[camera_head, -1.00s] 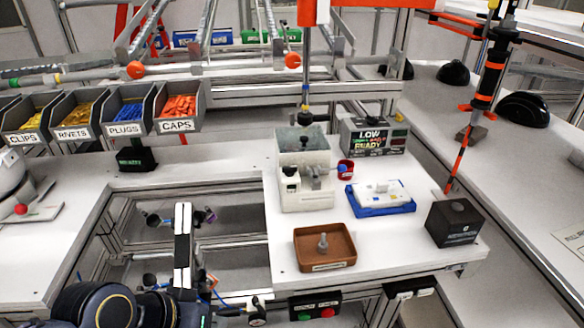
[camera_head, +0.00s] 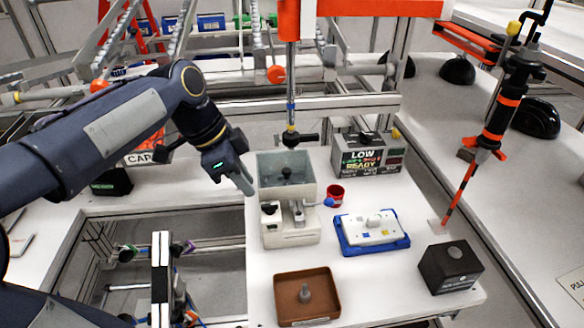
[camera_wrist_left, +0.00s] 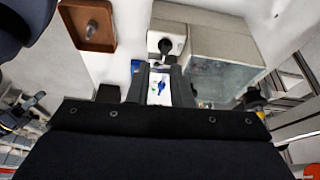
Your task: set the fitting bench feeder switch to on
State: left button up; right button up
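The feeder (camera_head: 291,236) is a pale machine with a see-through hopper (camera_head: 287,178) on top, standing on the white bench. A black knob (camera_head: 270,208) on its front left looks like the switch; its setting is too small to tell. In the left wrist view the knob (camera_wrist_left: 165,46) shows on the feeder's pale body (camera_wrist_left: 205,18), just beyond the fingertips. My left gripper (camera_head: 246,185) points down just left of the feeder, apart from the knob. In the left wrist view its fingers (camera_wrist_left: 158,72) are apart, with nothing held between them. My right gripper is out of view.
A display box (camera_head: 368,158) reading LOW and READY stands behind right. A red cup (camera_head: 335,192), a blue tray (camera_head: 372,247) with a white part, and a black box (camera_head: 450,272) are right of the feeder. A brown tray (camera_head: 290,304) with a peg lies in front.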

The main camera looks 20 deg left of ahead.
aim_at(269, 205)
pick_arm(q)
jog(key=shift+m, duration=0.4)
jog(key=x, duration=0.3)
jog(key=w+x, duration=0.1)
jog(key=x, duration=0.3)
jog(key=shift+w+f, duration=0.1)
jog(key=shift+w, duration=0.05)
jog(key=shift+c, duration=0.5)
grip_shut()
